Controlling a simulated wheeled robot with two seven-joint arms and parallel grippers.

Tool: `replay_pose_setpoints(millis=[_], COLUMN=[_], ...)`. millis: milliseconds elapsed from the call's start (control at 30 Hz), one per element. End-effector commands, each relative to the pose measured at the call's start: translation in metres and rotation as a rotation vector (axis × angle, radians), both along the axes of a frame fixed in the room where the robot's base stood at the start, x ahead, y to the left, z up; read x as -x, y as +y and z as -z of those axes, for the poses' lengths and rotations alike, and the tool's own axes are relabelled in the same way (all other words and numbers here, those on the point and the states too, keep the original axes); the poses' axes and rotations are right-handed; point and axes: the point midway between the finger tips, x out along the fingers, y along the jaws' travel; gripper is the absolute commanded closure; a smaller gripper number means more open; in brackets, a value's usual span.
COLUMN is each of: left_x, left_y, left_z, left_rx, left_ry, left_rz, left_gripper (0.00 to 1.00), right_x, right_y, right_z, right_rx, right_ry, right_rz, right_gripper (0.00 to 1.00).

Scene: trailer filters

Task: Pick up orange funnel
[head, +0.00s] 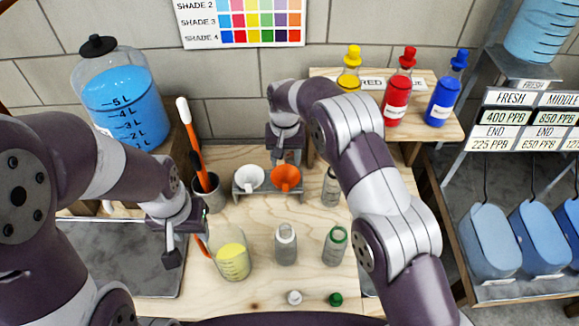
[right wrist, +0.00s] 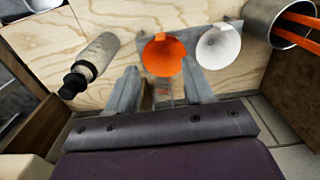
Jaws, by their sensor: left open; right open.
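The orange funnel (head: 286,177) sits in a small grey rack (head: 243,190) on the wooden table, to the right of a white funnel (head: 249,176). In the right wrist view the orange funnel (right wrist: 164,54) lies just beyond the fingertips, with the white funnel (right wrist: 218,46) beside it. My right gripper (head: 285,160) is just behind the orange funnel in the head view. Its open fingers (right wrist: 163,80) point at the funnel and hold nothing. My left gripper (head: 186,243) is open and empty near the beaker, left of the rack.
A metal cup (head: 208,194) with orange-handled tools stands left of the rack. A beaker of yellow liquid (head: 232,258), a grey bottle (head: 286,244) and a green-rimmed bottle (head: 335,246) stand in front. A dark-capped bottle (head: 331,187) stands to the right, partly behind my right arm.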

Motion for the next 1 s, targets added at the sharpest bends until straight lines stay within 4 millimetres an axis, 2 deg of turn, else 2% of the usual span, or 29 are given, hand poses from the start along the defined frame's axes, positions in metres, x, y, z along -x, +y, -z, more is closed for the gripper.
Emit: replay_pose_setpoints(millis=[33,67,167,467,600,833,867,1000], left_x=[0.0,0.0,0.001,0.0,0.0,0.0,0.0,0.0], left_y=[0.0,0.0,0.0,0.0,0.0,0.0,0.0,0.0], left_z=[0.019,0.027,0.029,-0.011,-0.014,-0.012,-0.012,-0.012], left_rx=[0.0,0.0,0.0,0.0,0.0,0.0,0.0,0.0], left_ry=[0.001,0.001,0.002,0.0,0.0,0.001,0.001,0.001], left_rz=[0.0,0.0,0.0,0.0,0.0,0.0,0.0,0.0], left_gripper=[0.57,0.57,0.57,0.57,0.57,0.57,0.57,0.57], right_x=[0.0,0.0,0.001,0.004,0.003,0.003,0.003,0.002], right_y=[0.0,0.0,-0.001,0.002,0.002,0.002,0.002,0.002], right_z=[0.02,0.027,0.044,0.091,0.115,0.12,0.12,0.119], right_rx=[0.0,0.0,0.001,0.001,0.0,0.0,0.0,-0.001], right_ry=[0.001,0.001,0.002,0.004,0.0,-0.001,-0.001,-0.002], right_rz=[0.0,0.0,0.0,0.0,0.0,0.0,0.0,0.0], right_gripper=[0.48,0.48,0.48,0.48,0.48,0.48,0.54,1.0])
